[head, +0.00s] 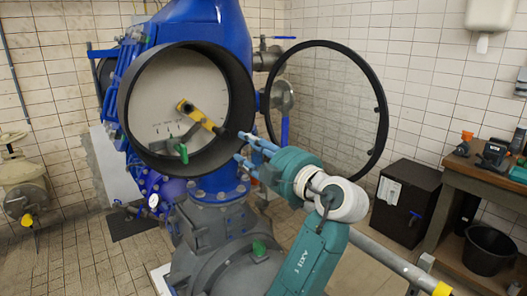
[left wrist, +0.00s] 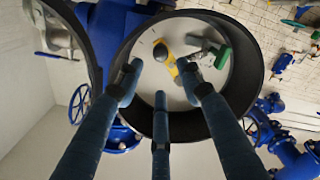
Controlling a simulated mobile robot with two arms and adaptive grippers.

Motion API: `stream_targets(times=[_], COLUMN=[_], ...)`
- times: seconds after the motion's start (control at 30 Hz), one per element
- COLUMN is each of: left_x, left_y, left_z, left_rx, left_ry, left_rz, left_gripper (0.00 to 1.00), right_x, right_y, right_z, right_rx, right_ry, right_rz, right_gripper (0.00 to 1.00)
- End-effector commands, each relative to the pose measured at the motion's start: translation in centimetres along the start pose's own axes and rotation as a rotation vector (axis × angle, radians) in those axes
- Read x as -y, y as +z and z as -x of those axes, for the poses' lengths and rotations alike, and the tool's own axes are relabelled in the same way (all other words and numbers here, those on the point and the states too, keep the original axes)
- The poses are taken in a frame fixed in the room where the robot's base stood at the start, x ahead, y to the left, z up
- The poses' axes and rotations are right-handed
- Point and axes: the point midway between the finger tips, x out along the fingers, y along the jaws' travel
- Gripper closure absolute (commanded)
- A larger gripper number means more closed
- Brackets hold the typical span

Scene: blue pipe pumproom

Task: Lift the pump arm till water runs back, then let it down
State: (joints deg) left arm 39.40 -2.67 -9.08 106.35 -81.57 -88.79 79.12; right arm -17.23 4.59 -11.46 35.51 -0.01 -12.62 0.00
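The pump arm (head: 203,118) is a yellow lever with a dark end, on the pale face inside a round black housing (head: 128,110) on the blue pump. It slants down to the right. In the left wrist view the yellow arm (left wrist: 171,64) shows with a black knob (left wrist: 160,51), beyond my fingertips. A green handle (head: 182,152) sits low in the housing. My left gripper (head: 243,150) is at the housing's right rim, fingers pointing inward. In the left wrist view its three dark blue fingers (left wrist: 161,80) are spread, with nothing between them. No running water is visible. My right gripper is out of view.
A round black-rimmed cover (head: 382,108) stands open to the right of the housing. A dark cabinet (head: 405,205), a workbench (head: 480,178) and a black bucket (head: 488,250) stand at the right. A cream valve (head: 22,185) stands at the left. Grey pump casing lies below.

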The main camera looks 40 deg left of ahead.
Motion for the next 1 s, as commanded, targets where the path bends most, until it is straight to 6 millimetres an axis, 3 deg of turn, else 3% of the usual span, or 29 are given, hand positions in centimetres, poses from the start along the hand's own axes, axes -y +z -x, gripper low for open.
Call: stream_targets(times=[0.17,0.57,0.7,1.0], left_x=[-0.1,-0.2,0.3,0.1], left_y=[-0.6,-0.6,-0.1,-0.2], left_z=[-1.1,-7.0,-9.0,-12.3], left_rx=[-0.009,-0.008,-0.006,-0.004], left_ry=[-0.005,-0.003,-0.003,-0.002], left_rz=[0.009,0.003,0.008,0.007], left_gripper=[0.62,0.62,0.62,0.62], right_x=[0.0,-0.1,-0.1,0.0], right_y=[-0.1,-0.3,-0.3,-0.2], right_z=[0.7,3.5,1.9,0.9], right_rx=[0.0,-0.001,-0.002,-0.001], right_ry=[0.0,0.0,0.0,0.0], right_rz=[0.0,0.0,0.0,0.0], right_gripper=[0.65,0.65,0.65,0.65])
